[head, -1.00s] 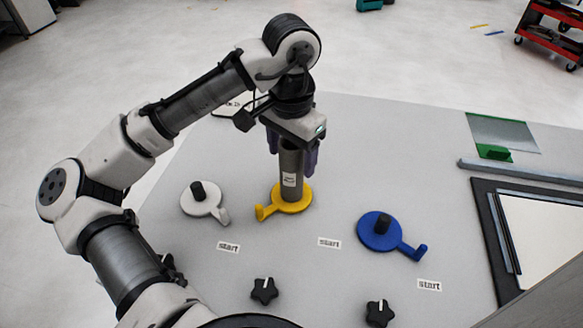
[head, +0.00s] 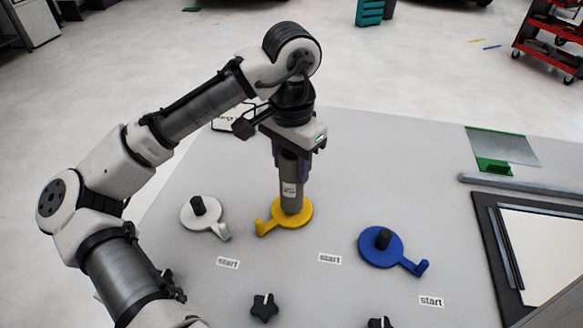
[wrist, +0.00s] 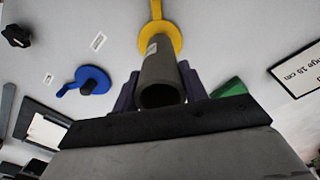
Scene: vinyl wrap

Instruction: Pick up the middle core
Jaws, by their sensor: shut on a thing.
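The middle core is a grey tube (head: 291,198) with a small white label, standing upright at the yellow holder (head: 300,215). My gripper (head: 291,168) is above the yellow holder, shut on the upper part of the core. In the wrist view the core's open end (wrist: 161,95) faces the camera between the two dark purple fingers (wrist: 158,92). The yellow holder (wrist: 160,38) shows beyond the core. The core's lower end meets the yellow disc in the head view; I cannot tell whether it touches it.
A white holder (head: 200,217) with a black peg stands to the left and a blue holder (head: 381,248) to the right. Black knobs (head: 264,307) and "start" labels (head: 330,259) lie in front. A green scraper (head: 494,166) and a metal bar (head: 520,186) are at right.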

